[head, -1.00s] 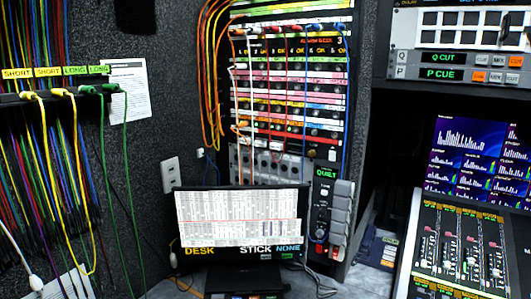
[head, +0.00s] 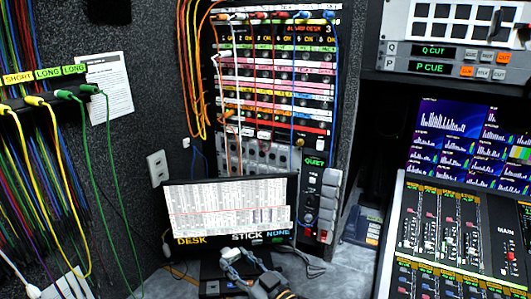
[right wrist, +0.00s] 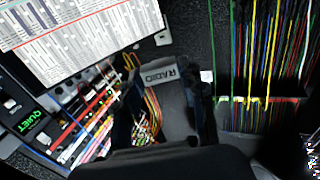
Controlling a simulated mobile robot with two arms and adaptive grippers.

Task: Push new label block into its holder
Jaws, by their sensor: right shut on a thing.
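A grey label block reading RADIO (right wrist: 160,75) sits between the fingers of my right gripper (right wrist: 163,88) in the right wrist view. In the head view my right gripper (head: 240,262) is low in the picture, in front of the monitor's lower edge; the block cannot be made out there. Along the strip under the monitor screen are the labels DESK (head: 190,239), STICK (head: 246,237) and NONE (head: 277,234), with a dark gap between DESK and STICK. I cannot tell which slot is the holder. My left gripper is not in view.
The monitor (head: 230,205) stands before a patch panel (head: 275,90) with hanging coloured cables. A QUIET unit (head: 316,160) stands to its right. A mixing desk (head: 455,240) fills the right side. Cables hang from a ledge (head: 50,105) on the left wall.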

